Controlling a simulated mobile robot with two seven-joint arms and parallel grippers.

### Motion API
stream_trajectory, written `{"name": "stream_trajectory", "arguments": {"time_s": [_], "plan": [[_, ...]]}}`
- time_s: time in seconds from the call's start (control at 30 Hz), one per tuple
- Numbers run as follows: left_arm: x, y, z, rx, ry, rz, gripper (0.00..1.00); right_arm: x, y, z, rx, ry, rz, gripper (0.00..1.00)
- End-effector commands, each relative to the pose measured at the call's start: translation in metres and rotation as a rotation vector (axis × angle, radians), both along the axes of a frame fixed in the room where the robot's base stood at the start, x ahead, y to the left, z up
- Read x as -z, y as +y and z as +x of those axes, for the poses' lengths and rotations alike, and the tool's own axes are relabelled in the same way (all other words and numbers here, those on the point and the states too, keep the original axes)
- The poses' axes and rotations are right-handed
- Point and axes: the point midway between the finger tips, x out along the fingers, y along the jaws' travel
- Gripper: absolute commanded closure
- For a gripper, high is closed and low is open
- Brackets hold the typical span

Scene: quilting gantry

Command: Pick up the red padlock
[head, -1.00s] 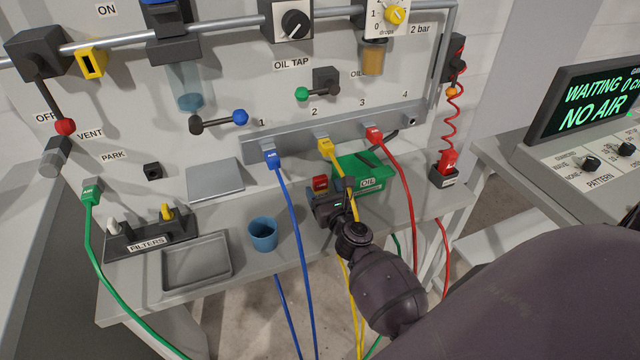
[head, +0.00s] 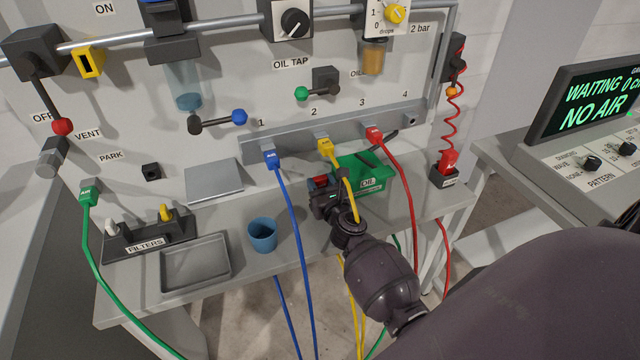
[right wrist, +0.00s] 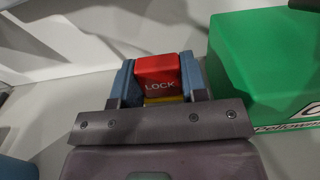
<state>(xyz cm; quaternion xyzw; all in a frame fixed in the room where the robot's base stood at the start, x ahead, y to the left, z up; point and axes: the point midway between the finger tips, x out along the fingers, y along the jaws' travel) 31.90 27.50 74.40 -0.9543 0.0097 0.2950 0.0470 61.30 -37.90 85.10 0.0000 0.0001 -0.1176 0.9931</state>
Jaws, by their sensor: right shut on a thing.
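The red padlock (head: 320,181), marked LOCK in the right wrist view (right wrist: 158,72), is at the shelf just left of the green OIL box. My right gripper (head: 321,190) is shut on it, with one blue-grey finger on each side of the red body in the right wrist view. A little yellow shows below the red part there. I cannot tell whether the padlock still touches the shelf. The gripper hides its lower part in the head view. My left gripper is not in view.
The green OIL box (head: 366,170) stands close to the right of the gripper. A blue cup (head: 262,234) and a grey tray (head: 196,264) are to the left on the shelf. Blue (head: 290,220), yellow (head: 345,180) and red (head: 408,190) hoses hang in front of the panel.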

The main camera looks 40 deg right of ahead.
Motion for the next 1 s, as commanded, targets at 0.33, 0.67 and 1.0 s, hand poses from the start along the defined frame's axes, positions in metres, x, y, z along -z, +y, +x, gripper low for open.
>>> {"name": "stream_trajectory", "arguments": {"time_s": [0.33, 0.67, 1.0], "plan": [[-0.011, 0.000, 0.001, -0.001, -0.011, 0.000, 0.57, -0.014, 0.000, 0.001, -0.001, -0.005, -0.001, 0.85], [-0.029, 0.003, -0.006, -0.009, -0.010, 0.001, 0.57, -0.037, 0.005, -0.022, 0.001, 0.001, 0.002, 0.85], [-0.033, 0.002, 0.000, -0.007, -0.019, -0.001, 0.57, -0.034, 0.024, -0.102, 0.002, 0.002, 0.001, 0.85]]}}
